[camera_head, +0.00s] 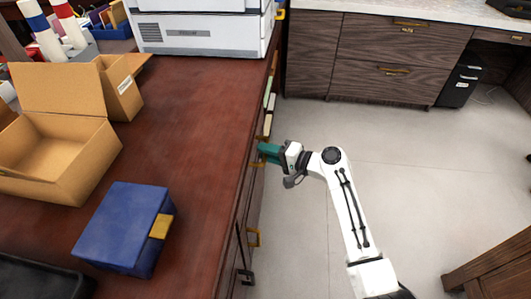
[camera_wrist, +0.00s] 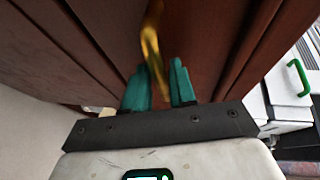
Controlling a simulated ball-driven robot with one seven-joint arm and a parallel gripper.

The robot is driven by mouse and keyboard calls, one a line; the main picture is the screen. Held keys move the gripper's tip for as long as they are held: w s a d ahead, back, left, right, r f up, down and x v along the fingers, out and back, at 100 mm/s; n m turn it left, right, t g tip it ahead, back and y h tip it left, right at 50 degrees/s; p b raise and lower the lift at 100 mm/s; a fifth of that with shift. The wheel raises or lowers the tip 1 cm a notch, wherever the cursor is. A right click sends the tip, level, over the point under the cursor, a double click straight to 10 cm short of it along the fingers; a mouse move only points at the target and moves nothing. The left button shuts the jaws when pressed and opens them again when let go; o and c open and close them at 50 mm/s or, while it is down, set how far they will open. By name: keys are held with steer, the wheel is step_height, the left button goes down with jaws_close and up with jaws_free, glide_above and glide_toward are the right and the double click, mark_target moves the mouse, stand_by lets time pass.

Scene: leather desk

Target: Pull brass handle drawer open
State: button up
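The brass handle (camera_wrist: 151,45) sticks out from a dark red wooden drawer front (camera_wrist: 215,45) in the wrist view. My gripper (camera_wrist: 160,85) has two teal fingers standing apart, and the handle's near end reaches between their tips. A gap shows beside the handle, so the fingers do not look closed on it. In the head view my gripper (camera_head: 264,150) is at the side of the leather-topped desk (camera_head: 190,120), against its drawer fronts. The handle there is largely hidden by the fingers. No drawer gap is visible at this spot.
A blue box (camera_head: 122,230), an open cardboard box (camera_head: 55,150) and a printer (camera_head: 200,30) stand on the desk. The pale floor (camera_head: 430,190) to the right is clear.

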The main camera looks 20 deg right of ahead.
steer(key=shift+w+a+f, duration=0.1)
steer(key=shift+w+a, duration=0.2)
steer(key=shift+w, duration=0.05)
jaws_close()
stand_by(0.3)
